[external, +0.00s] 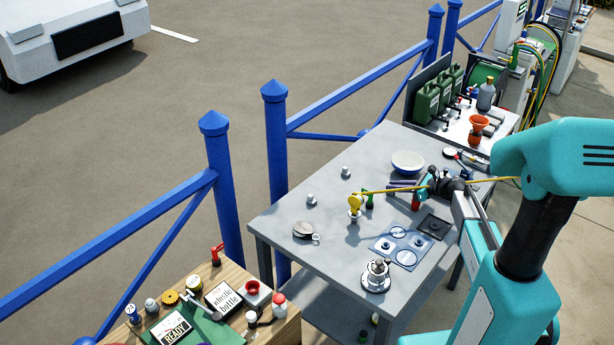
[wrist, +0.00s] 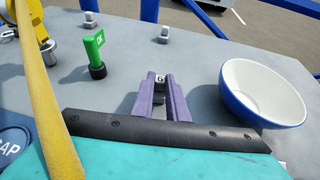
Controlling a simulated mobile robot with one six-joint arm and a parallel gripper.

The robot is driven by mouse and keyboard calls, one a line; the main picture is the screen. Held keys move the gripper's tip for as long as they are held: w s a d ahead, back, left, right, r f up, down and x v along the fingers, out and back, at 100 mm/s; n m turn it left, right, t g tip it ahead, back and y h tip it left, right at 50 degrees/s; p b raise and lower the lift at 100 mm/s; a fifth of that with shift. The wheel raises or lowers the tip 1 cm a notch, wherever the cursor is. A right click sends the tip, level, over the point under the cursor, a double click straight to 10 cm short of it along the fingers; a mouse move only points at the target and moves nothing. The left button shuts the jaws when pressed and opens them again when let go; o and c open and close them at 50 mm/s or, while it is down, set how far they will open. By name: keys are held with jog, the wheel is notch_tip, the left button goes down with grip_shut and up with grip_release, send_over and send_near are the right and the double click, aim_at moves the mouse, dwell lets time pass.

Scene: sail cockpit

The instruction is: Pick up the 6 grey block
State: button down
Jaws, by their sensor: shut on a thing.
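The grey block marked 6 (wrist: 160,80) is between the two purple fingers of my gripper (wrist: 158,96) in the wrist view. The fingers are shut on its sides, and its numbered face shows at the fingertips. I cannot tell whether it touches the table or is slightly raised. In the external view my gripper (external: 402,185) is low over the grey table (external: 330,235), left of the wrist; the block cannot be made out there.
A white and blue bowl (wrist: 262,95) stands right of the fingers. A green OK marker (wrist: 94,44) stands left. Two small grey pieces (external: 345,171) (external: 311,199) sit farther back. A yellow strap (wrist: 46,100) crosses the wrist view's left side. Blue railings (external: 275,150) line the table's far side.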

jog(key=shift+r, duration=0.1)
jog(key=shift+r+b, duration=0.65)
jog(key=shift+r, duration=0.4)
jog(key=s+r+b, duration=0.1)
jog(key=s, duration=0.4)
jog(key=s+b, duration=0.1)
jog(key=s, duration=0.4)
jog(key=s+r+b, duration=0.1)
jog(key=s+b, duration=0.1)
jog(key=s, duration=0.4)
jog(key=shift+d+r, duration=0.3)
jog(key=shift+r, duration=0.05)
